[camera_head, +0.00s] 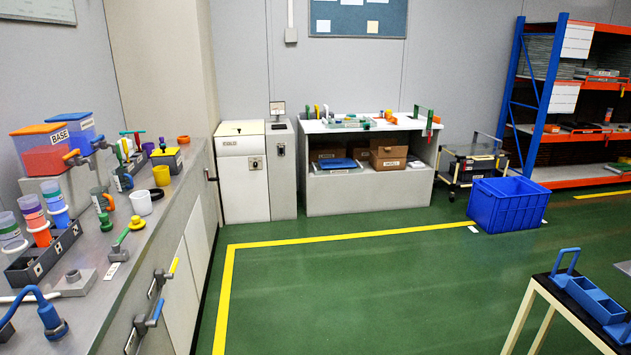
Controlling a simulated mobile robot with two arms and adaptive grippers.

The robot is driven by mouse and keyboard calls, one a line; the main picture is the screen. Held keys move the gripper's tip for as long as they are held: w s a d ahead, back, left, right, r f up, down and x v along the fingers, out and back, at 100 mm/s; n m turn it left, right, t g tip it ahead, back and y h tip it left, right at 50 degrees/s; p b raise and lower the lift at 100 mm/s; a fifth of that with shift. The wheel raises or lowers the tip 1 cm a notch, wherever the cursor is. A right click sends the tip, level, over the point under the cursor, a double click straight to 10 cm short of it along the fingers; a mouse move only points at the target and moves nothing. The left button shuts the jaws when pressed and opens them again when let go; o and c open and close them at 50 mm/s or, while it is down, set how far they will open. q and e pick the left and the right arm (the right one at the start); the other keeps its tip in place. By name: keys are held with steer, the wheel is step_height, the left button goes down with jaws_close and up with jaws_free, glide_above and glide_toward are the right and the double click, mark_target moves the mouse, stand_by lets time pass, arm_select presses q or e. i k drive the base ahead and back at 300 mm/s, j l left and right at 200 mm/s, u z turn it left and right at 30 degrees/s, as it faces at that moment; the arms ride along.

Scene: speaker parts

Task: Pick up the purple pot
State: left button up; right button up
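A small purple pot (148,147) stands near the far end of the grey bench at the left, towards the wall. It is small in the picture and I cannot make out its inside. A black tray with a yellow item stands just in front of it and to the right. Neither of my grippers shows in the head view, so nothing of mine is seen at the pot.
The bench (95,272) also bears a yellow pot (161,176), a white pot (141,203), an orange pot (183,139), bins and several tools. A blue crate (507,206) stands on the green floor. The floor beside the bench is clear.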

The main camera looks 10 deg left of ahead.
mark_target(149, 147)
steer(key=i+u, duration=0.3)
steer(key=i, duration=0.6)
steer(key=i+l+u, duration=0.1)
steer(key=i+u, duration=0.2)
steer(key=i, duration=0.65)
steer(key=i+l, duration=0.1)
steer(key=i, duration=3.5)
steer(key=i+u, duration=0.8)
steer(key=i+l+u, duration=0.1)
steer(key=u, duration=0.3)
steer(key=i+l, duration=0.05)
steer(key=i, duration=0.05)
